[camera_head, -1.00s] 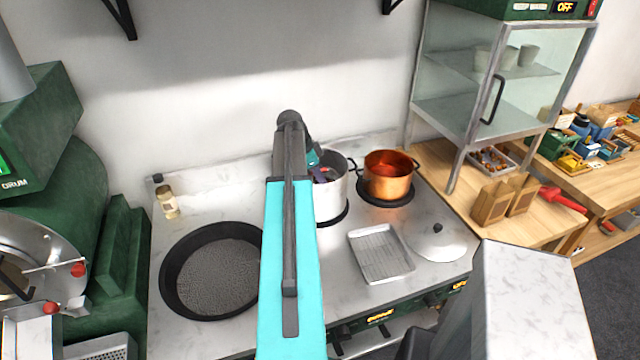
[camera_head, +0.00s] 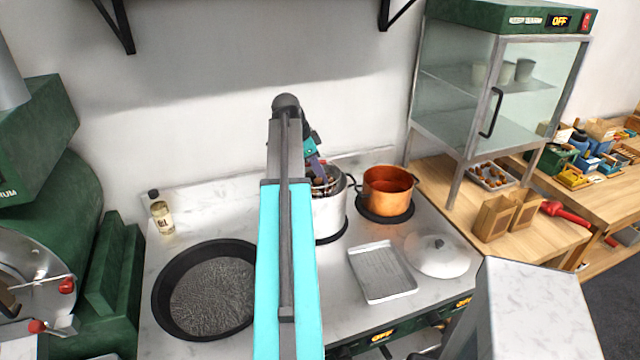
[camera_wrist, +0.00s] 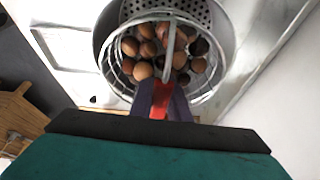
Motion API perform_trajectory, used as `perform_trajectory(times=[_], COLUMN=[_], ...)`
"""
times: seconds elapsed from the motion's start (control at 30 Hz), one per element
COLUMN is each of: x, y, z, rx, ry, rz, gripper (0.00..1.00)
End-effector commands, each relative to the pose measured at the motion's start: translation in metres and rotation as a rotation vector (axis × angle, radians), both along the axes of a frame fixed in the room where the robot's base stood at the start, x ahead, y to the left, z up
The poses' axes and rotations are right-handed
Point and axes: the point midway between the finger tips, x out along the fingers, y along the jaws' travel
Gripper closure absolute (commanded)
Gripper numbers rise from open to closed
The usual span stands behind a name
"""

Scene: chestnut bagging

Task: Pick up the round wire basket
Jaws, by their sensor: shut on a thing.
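The round wire basket (camera_wrist: 213,85) holds several brown chestnuts and fills the upper middle of the wrist view. My gripper (camera_wrist: 162,100) is shut on its handle, with a red part between the dark fingers. In the head view, the basket (camera_head: 333,181) shows at the mouth of the steel pot (camera_head: 331,218), with chestnuts at about rim height. My gripper (camera_head: 317,165) is just above it, partly hidden behind my arm. The basket's lower part is hidden by the pot, so I cannot tell how far it is out.
A copper pot (camera_head: 388,192) stands close right of the steel pot. A metal tray (camera_head: 383,272) and a round lid (camera_head: 437,256) lie in front. A large black pan (camera_head: 172,322) and a bottle (camera_head: 161,215) are at left. A glass cabinet (camera_head: 470,110) stands at right.

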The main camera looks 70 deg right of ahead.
Motion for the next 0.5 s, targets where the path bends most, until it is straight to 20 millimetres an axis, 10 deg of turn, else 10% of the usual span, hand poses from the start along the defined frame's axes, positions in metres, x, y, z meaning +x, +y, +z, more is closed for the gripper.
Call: perform_trajectory(times=[0.5], x=[-0.0001], y=[0.0001], z=[0.0112], rx=[-0.001], ry=[0.0], rz=[0.0], gripper=[1.0])
